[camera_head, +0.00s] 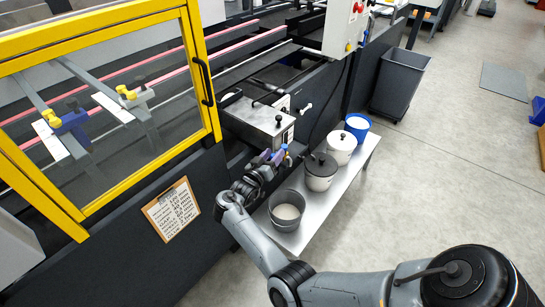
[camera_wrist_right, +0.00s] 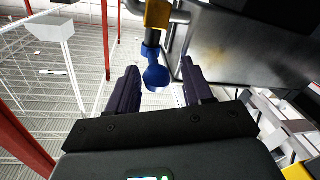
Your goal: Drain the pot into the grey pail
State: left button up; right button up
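The pot appears to be the steel box (camera_head: 258,116) with a small knob on its flat lid, on the machine's side; its wall also shows in the right wrist view (camera_wrist_right: 225,50). A brass drain valve (camera_wrist_right: 157,13) with a blue handle (camera_wrist_right: 156,76) sticks out from it. My right gripper (camera_head: 281,155) is at this valve. In the wrist view its dark fingers stand open on either side of the blue handle, with a gap at each side. The grey pail (camera_head: 275,207) stands on the bench's near end, with pale contents or a pale bottom. My left gripper is out of view.
A clipboard (camera_head: 171,210) hangs on the machine's dark side panel. A dark bin (camera_head: 398,85) stands beyond.

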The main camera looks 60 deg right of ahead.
jog(key=shift+s+a, duration=0.1)
jog(key=shift+a, duration=0.4)
jog(key=a+p, duration=0.1)
jog(key=a, duration=0.8)
jog(key=shift+s+a, duration=0.35)
jog(key=shift+a, duration=0.05)
jog(key=shift+d+p, duration=0.1)
jog(key=shift+p, duration=0.2)
